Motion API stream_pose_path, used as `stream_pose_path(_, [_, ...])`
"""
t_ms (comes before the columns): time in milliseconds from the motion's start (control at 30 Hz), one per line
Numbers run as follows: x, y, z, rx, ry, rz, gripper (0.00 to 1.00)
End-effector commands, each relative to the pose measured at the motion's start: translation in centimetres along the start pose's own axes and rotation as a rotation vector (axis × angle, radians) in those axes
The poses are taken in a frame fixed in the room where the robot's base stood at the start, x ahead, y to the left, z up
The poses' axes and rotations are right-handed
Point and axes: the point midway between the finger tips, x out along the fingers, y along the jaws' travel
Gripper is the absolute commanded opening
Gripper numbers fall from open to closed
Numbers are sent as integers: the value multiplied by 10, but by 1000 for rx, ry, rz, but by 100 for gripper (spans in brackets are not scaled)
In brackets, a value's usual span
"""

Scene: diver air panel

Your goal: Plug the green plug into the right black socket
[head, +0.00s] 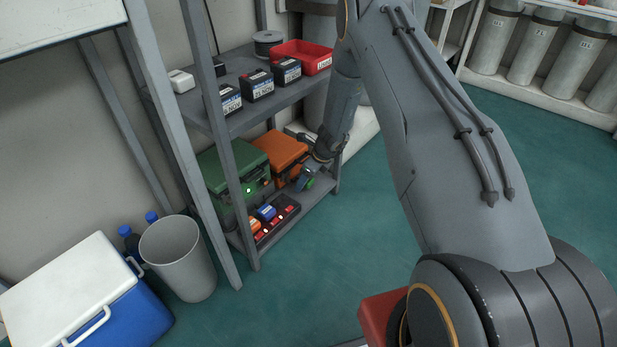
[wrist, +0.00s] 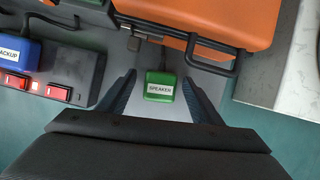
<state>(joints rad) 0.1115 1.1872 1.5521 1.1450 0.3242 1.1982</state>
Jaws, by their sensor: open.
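The green plug (wrist: 160,86), labelled SPEAKER, lies on the grey lower shelf, with a dark cable leading away from it toward the orange case. My gripper (wrist: 159,84) is open, its two fingers on either side of the plug with visible gaps. In the head view my gripper (head: 309,181) is low over the shelf, and the plug is mostly hidden by it. A black power strip (wrist: 87,76) with lit red switches lies to the left. A blue plug (wrist: 22,54), labelled BACKUP, sits on it. The bare black end right of the blue plug shows, its socket holes unclear.
The orange case (wrist: 215,22) with its handle stands just beyond the plug. A green case (head: 240,166) stands beside it. An upper shelf (head: 240,118) with batteries and a red bin (head: 302,56) overhangs. A shelf upright (head: 236,190) stands in front of the green case.

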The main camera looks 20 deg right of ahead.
Motion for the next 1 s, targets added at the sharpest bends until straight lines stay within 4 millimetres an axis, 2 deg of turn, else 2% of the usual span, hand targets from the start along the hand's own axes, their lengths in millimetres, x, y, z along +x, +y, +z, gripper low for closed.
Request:
stream_pose_path(233, [1,-1,0,1,0,-1,59])
stream_pose_path(267, [1,-1,0,1,0,-1,56])
stream_pose_path(500, [0,-1,-1,1,0,-1,16])
stream_pose_path(533, [0,-1,-1,1,0,-1,35])
stream_pose_path(700, [0,-2,-1,1,0,-2,10])
stream_pose_path(1000, [-4,-2,1,1,0,-2,10])
